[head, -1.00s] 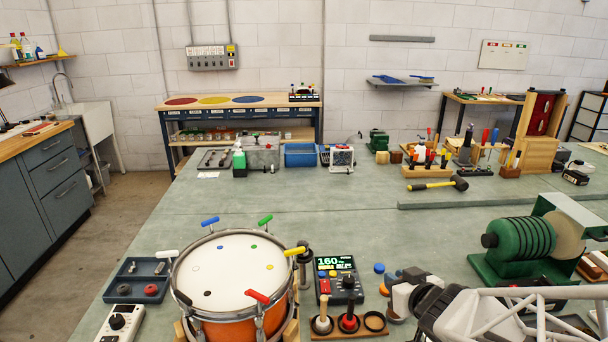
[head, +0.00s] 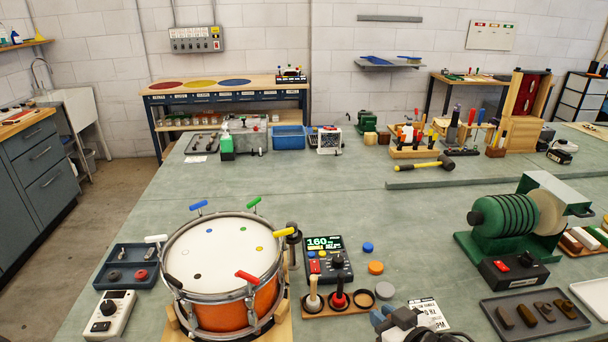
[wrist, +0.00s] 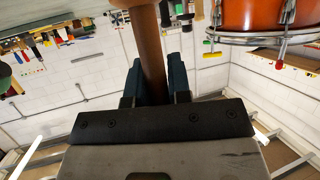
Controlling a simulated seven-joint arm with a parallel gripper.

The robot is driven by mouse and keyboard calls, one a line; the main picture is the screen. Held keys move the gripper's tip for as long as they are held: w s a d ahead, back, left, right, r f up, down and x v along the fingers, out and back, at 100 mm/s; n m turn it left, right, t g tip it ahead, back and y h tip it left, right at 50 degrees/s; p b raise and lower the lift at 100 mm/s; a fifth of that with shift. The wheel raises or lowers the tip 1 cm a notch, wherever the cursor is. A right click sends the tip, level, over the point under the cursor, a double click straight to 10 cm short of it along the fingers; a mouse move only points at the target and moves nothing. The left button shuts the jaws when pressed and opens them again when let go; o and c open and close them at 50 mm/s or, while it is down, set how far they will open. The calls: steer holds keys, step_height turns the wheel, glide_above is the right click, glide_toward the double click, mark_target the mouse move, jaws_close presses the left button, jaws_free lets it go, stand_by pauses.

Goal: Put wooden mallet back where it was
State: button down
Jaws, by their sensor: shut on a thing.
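My gripper (wrist: 160,85) is shut on a brown round shaft, seen close in the wrist view, which I take to be the wooden mallet (wrist: 151,50). In the head view only part of my gripper (head: 381,317) shows at the bottom edge; the mallet cannot be made out there. A small wooden rack (head: 366,309) right of the drum holds a pale-handled tool and a red-and-black one; its right-hand round hole is empty.
The orange drum (head: 225,250) stands left of the rack, with a meter (head: 325,262) behind the rack. Blue, orange and grey discs lie to the rack's right, near a printed card (head: 428,313). A green machine (head: 512,225) and dark tray (head: 535,318) stand at right. The bench centre is clear.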

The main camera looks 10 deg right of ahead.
steer(key=shift+w, duration=0.2)
steer(key=w+f, duration=0.1)
steer(key=w, duration=1.3)
steer(key=shift+w+d+f, duration=0.2)
steer(key=shift+w+d, duration=0.15)
steer(key=shift+w, duration=0.05)
stand_by(0.6)
steer(key=shift+w, duration=0.1)
steer(key=shift+w+f, duration=0.2)
steer(key=shift+f, duration=0.7)
steer(key=shift+w+f, duration=0.15)
steer(key=shift+f, duration=0.75)
steer(key=shift+f, duration=0.15)
steer(key=c, duration=1.1)
jaws_free()
steer(key=shift+o, duration=0.2)
steer(key=shift+s+r, duration=0.1)
steer(key=shift+r, duration=0.1)
